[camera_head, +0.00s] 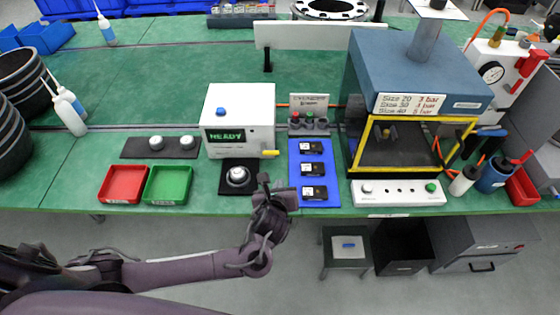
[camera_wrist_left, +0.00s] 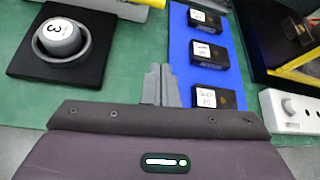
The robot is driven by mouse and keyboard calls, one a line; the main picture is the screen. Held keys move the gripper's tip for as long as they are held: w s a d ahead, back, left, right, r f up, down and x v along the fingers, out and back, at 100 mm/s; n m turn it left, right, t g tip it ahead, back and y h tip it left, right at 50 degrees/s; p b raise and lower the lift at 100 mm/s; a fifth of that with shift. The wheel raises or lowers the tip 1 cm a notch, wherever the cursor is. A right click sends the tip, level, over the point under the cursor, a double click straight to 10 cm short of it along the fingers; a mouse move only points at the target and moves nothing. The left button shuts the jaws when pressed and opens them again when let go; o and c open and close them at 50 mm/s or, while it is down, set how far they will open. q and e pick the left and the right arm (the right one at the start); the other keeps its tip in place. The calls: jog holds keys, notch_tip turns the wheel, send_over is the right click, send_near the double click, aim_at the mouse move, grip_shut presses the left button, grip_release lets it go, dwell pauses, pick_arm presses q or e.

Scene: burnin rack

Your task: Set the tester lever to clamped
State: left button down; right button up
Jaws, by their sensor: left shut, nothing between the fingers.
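The tester (camera_head: 240,110) is a white box with a green READY display, standing on the green bench. Its yellow lever (camera_head: 270,153) sticks out to the right from the lower front right corner. In the left wrist view a yellow bar, probably the lever (camera_wrist_left: 128,9), is cut by the top edge. My left gripper (camera_head: 265,182) is at the bench's front edge, just below the lever in the head view and apart from it. Its fingers (camera_wrist_left: 158,74) are together and hold nothing. My right gripper is not in view.
A black pad with a round grey part (camera_head: 238,176) lies left of the gripper. A blue mat (camera_head: 320,198) with 3 black blocks lies right of it. Red (camera_head: 123,185) and green (camera_head: 168,185) trays stand left. A yellow-framed press (camera_head: 415,120) stands right.

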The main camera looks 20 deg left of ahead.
pick_arm(q)
jog(key=x, duration=1)
jog(key=shift+a, duration=0.1)
jog(key=r+p, duration=0.2)
jog(key=r, duration=0.1)
jog(key=shift+w+a, duration=0.2)
jog(key=shift+a, duration=0.05)
jog(key=shift+a+r+p, duration=0.2)
jog(key=shift+r+p, duration=0.25)
jog(key=shift+r, duration=0.1)
